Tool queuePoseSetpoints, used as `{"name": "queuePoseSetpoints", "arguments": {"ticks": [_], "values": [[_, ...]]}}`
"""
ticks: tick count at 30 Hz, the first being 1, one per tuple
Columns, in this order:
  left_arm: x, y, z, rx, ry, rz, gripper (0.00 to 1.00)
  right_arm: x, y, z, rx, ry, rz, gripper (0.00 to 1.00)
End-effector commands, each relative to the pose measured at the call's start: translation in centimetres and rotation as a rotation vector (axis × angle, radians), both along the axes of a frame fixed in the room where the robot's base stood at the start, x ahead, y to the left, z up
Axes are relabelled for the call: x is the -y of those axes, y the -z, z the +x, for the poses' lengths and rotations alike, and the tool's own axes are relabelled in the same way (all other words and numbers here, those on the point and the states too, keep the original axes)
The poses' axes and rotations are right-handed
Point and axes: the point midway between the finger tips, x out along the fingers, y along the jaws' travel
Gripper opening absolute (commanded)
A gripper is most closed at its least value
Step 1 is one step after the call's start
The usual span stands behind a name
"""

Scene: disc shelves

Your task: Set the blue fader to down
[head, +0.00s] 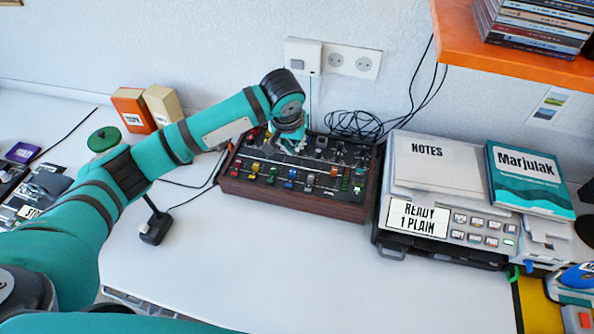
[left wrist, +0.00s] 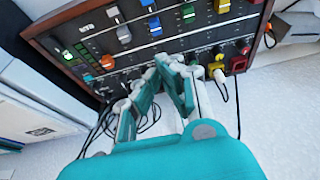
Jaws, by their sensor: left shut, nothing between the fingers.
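The mixer (head: 285,198) is a dark panel in a wooden case on the white desk. My left gripper (head: 291,143) is over the back part of the mixer, behind the blue fader. In the left wrist view its fingers (left wrist: 172,65) are together with nothing between them. The arm hides part of the mixer's back left. My right gripper is out of view.
A grey machine (head: 440,200) with a notes pad and a teal book stands right of the mixer. Black cables (head: 355,124) lie behind it. Yellow and red plugs (left wrist: 238,64) stand at the mixer's back edge. An orange shelf (head: 510,60) overhangs at upper right.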

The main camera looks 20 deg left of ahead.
Motion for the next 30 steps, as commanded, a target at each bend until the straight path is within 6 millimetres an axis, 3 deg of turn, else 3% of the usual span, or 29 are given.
{"name": "queuePoseSetpoints", "arguments": {"ticks": [1, 5, 19, 30], "values": [[0.0, 0.3, 0.0, 0.001, 0.001, 0.001, 0.00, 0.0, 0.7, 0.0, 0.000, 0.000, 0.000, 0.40], [0.0, 0.7, 0.3, -0.002, 0.000, 0.002, 0.00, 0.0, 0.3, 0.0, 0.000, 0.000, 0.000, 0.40], [0.0, 8.0, 2.8, -0.001, 0.001, 0.003, 0.00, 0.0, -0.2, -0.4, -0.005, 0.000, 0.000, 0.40], [0.0, 9.3, 3.2, 0.001, 0.001, 0.003, 0.00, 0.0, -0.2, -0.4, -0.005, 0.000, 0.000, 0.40]]}}
